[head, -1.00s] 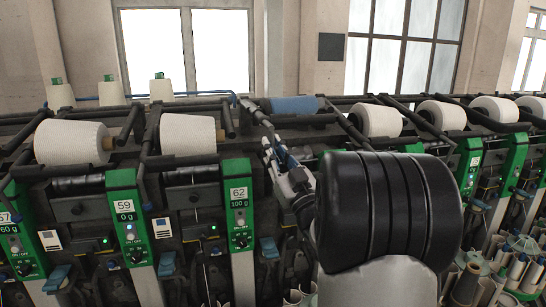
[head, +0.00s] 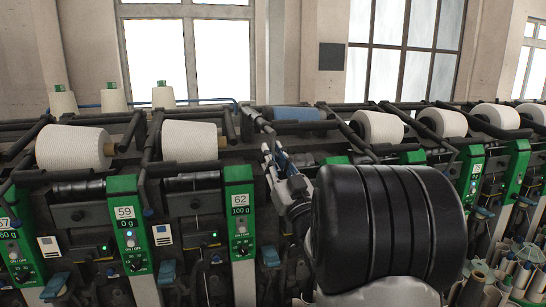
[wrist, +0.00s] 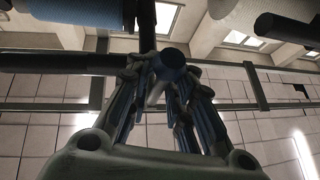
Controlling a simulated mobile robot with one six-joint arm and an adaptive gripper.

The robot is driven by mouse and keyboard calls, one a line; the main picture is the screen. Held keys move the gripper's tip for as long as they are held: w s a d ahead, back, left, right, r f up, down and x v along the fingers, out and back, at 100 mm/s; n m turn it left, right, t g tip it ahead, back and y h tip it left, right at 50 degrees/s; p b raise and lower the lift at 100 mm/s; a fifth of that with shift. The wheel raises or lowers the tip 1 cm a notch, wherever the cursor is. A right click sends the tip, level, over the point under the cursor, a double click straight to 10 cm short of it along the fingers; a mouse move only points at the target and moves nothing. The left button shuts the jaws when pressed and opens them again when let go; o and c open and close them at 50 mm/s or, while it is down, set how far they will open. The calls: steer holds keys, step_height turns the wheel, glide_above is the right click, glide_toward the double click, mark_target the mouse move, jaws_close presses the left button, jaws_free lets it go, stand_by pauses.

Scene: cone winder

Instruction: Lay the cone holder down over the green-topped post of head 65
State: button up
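My gripper (head: 272,160) reaches up to a dark cone holder bar (head: 259,121) between panel 62 (head: 239,205) and the panel to its right. In the wrist view my gripper (wrist: 162,75) has its fingers closed in on both sides of the holder's blue round end (wrist: 173,56); the exact contact is partly hidden. The dark bar (wrist: 147,25) runs up from there. A blue cone (head: 298,112) lies behind. The green-topped post (head: 335,160), right of 62, shows only its top; my black arm hides its number, so I cannot read 65.
Neighbouring holders carry white cones (head: 190,142) on the left and more (head: 378,126) on the right. Dark bars and rails crowd the machine top. Panel 59 (head: 126,215) stands further left. Paper tubes and small bobbins (head: 515,270) fill the lower right.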

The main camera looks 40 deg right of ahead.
steer(key=shift+o, duration=1.3)
steer(key=v, duration=1.2)
